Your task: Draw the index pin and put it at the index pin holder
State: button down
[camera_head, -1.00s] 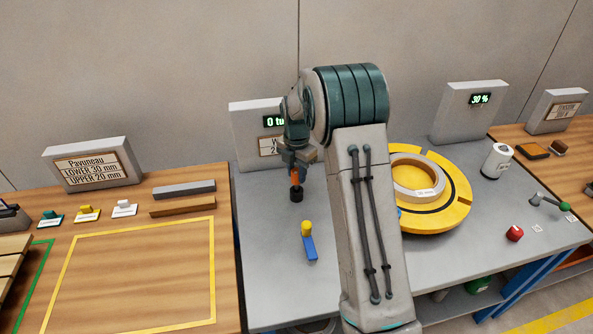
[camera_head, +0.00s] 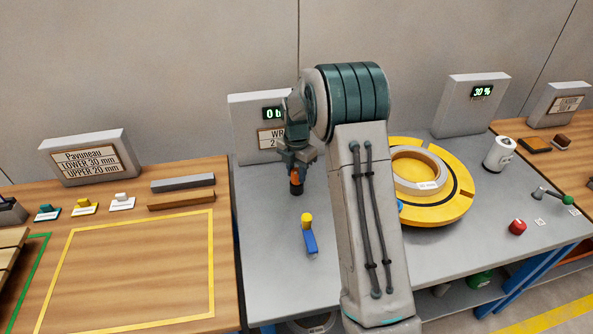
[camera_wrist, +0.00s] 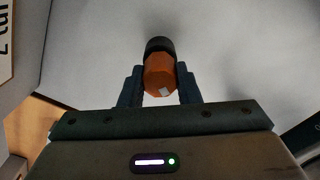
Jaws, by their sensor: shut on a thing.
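My gripper (camera_head: 296,170) is over the left part of the grey table, pointing down. It is shut on an orange piece (camera_wrist: 159,75), which sits between the two fingers in the wrist view. A black round part (camera_wrist: 159,45) shows at the far end of the orange piece, and it also shows below my gripper in the head view (camera_head: 297,189). I cannot tell whether the black part touches the table. No label marks the index pin or its holder, so I cannot tell which things they are.
A blue piece with a yellow knob (camera_head: 308,237) lies in front of my gripper. A yellow turntable (camera_head: 455,205) carrying a pale ring (camera_head: 397,172) is to the right. A white can (camera_head: 498,154) and a red knob (camera_head: 517,227) stand further right. Display boxes line the back.

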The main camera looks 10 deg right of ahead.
jog(key=shift+f, duration=0.2)
jog(key=c, duration=1)
grip_release()
notch_tip(320, 180, up, 13)
jog(key=s+r+m+p, duration=0.1)
jog(key=s+r+m, duration=0.5)
jog(key=s, duration=0.1)
jog(key=s+r+m+t+p, duration=0.1)
jog(key=s+m+t+p, duration=0.1)
jog(key=s+m, duration=1.7)
jog(key=s+p, duration=0.1)
jog(key=s, duration=0.5)
jog(key=shift+s+m+t, duration=0.25)
jog(key=shift+m+t, duration=0.05)
jog(key=shift+t, duration=0.1)
